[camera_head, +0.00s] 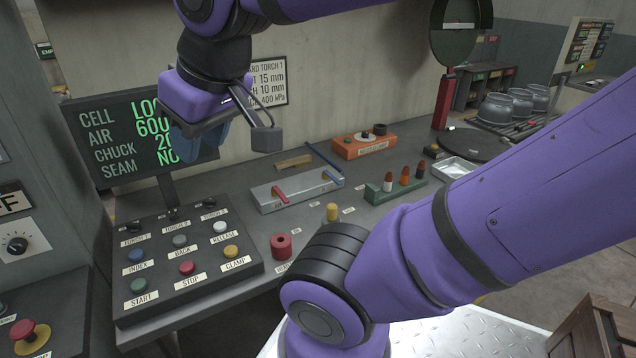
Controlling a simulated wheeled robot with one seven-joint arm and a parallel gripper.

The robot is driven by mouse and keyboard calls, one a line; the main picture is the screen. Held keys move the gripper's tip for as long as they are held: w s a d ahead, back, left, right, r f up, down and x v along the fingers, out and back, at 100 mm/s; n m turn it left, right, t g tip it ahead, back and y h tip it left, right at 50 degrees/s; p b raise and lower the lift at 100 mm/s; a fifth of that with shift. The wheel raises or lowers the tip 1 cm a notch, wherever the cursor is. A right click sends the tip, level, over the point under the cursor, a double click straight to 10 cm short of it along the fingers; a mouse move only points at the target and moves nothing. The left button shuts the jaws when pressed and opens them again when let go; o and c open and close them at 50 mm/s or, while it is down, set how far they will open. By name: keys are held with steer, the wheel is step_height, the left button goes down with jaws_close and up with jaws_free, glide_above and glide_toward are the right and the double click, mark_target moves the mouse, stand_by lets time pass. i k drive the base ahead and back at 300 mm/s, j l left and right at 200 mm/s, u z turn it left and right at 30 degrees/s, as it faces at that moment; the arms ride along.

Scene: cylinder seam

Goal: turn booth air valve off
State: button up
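No valve labelled booth air can be made out for certain. A black rotary knob (17,244) sits on a white plate on the grey cabinet at the far left, under a dark sign (14,201) whose visible letters end in "FF". The screen (138,135) reads an AIR line starting with 600; its right side is hidden behind my gripper. My gripper (205,142) hangs at the upper left, in front of the screen and above the bench, apart from the knob. Its blue finger parts are partly hidden by its purple body, so its opening does not show.
A button console (190,262) stands below the screen. My purple arm crosses the right side. A red stop button (27,331) is lower left.

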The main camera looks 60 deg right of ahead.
mark_target(276, 191)
steer(key=z, duration=1.2)
